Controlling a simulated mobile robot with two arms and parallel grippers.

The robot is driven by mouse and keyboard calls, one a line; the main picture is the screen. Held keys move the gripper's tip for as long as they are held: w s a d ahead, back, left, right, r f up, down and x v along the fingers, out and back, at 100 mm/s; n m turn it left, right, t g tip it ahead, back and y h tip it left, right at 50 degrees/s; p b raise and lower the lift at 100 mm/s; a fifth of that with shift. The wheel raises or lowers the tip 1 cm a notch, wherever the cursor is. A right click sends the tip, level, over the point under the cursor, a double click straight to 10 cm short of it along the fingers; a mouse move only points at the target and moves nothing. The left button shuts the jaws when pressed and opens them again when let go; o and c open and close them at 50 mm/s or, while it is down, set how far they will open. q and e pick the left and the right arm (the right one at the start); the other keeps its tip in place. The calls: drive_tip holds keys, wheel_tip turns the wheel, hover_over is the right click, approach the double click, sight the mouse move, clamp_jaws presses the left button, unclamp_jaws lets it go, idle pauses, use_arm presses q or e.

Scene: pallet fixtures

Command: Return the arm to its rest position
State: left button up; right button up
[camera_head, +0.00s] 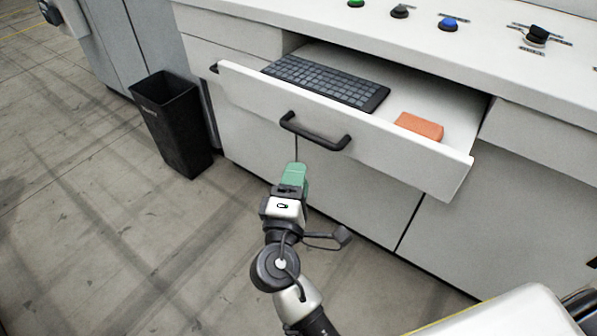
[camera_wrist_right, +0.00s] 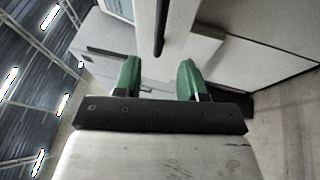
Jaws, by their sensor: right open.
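My right gripper (camera_head: 294,176) reaches up from the bottom of the head view, with green fingers in front of the open drawer (camera_head: 235,88). It is below the drawer's dark handle (camera_head: 315,133) and looks apart from it. In the right wrist view the two green fingers (camera_wrist_right: 158,80) stand apart with nothing between them. The dark handle (camera_wrist_right: 161,25) shows beyond them in that view. My left gripper is in neither view.
The open drawer holds a dark keyboard (camera_head: 325,80) and an orange block (camera_head: 419,126). A black bin (camera_head: 175,122) stands left of the white cabinet (camera_head: 350,195). Buttons, including a blue one (camera_head: 448,24), sit on the console top.

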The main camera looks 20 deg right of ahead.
idle(0.3)
drive_tip(key=s+f+g+y+p, duration=0.1)
drive_tip(key=s+f+g+y, duration=0.15)
drive_tip(key=f, duration=0.95)
drive_tip(key=s+f+g+y+p, duration=0.1)
drive_tip(key=s+f+g+y, duration=0.15)
drive_tip(key=f, duration=0.85)
drive_tip(key=s+f+g+y+p, duration=0.1)
drive_tip(key=s+f+g+y, duration=0.15)
drive_tip(key=f, duration=0.95)
drive_tip(key=s+d+f+m+g, duration=0.3)
drive_tip(key=s+f, duration=0.3)
drive_tip(key=s, duration=0.4)
drive_tip(key=s+d+f+m+g+y+p, duration=0.1)
drive_tip(key=s+d+f+m+g, duration=0.2)
drive_tip(key=s+f, duration=0.3)
drive_tip(key=s+d+f+m+g+y+p, duration=0.1)
drive_tip(key=s+d+f+m+g, duration=0.2)
drive_tip(key=s, duration=1.1)
wheel_tip(320, 180, down, 3)
drive_tip(key=d+m, duration=0.1)
drive_tip(key=d, duration=0.1)
drive_tip(key=shift+s+d+m, duration=0.3)
drive_tip(key=shift+s, duration=0.05)
